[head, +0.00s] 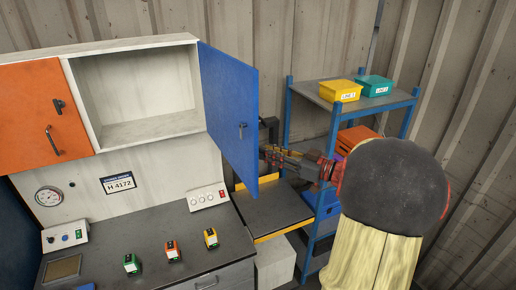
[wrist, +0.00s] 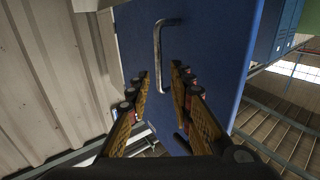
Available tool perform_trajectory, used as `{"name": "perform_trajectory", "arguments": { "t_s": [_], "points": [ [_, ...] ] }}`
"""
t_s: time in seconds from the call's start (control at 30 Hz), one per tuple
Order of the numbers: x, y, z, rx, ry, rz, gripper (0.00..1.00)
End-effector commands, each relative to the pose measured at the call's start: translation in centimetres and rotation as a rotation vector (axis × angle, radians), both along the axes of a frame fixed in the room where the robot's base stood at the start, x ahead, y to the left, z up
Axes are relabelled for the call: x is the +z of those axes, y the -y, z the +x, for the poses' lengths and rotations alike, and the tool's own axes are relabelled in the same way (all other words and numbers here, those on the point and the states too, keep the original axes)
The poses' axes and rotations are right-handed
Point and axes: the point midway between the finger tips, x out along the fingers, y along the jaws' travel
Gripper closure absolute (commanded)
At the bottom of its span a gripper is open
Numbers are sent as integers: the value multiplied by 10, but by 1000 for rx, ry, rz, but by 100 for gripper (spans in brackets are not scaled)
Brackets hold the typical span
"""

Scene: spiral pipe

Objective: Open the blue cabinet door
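The blue cabinet door (head: 228,105) stands swung out at the right side of the white cabinet (head: 132,90), whose open compartment looks empty. My gripper (head: 270,154) is just right of the door's free edge in the head view. In the wrist view its fingers (wrist: 161,76) are spread, one on each side of the handle's lower part; contact cannot be told.
An orange door (head: 42,110) is shut on the left. Below is a counter (head: 130,262) with small coloured devices. A blue-framed shelf (head: 409,120) with yellow (head: 340,91) and teal bins (head: 374,86) stands behind my arm. Corrugated walls are close behind.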

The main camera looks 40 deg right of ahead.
Motion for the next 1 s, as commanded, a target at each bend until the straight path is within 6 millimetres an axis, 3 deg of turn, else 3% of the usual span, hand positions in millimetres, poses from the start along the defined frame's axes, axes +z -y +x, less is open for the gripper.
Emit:
{"name": "perform_trajectory", "arguments": {
  "t_s": [0.1,0.33,1.0],
  "points": [
    [0,8,-24,-4,0,0,78],
    [0,15,-50,-2,0,0,78],
    [0,16,-55,1,0,0,78]
  ]
}}
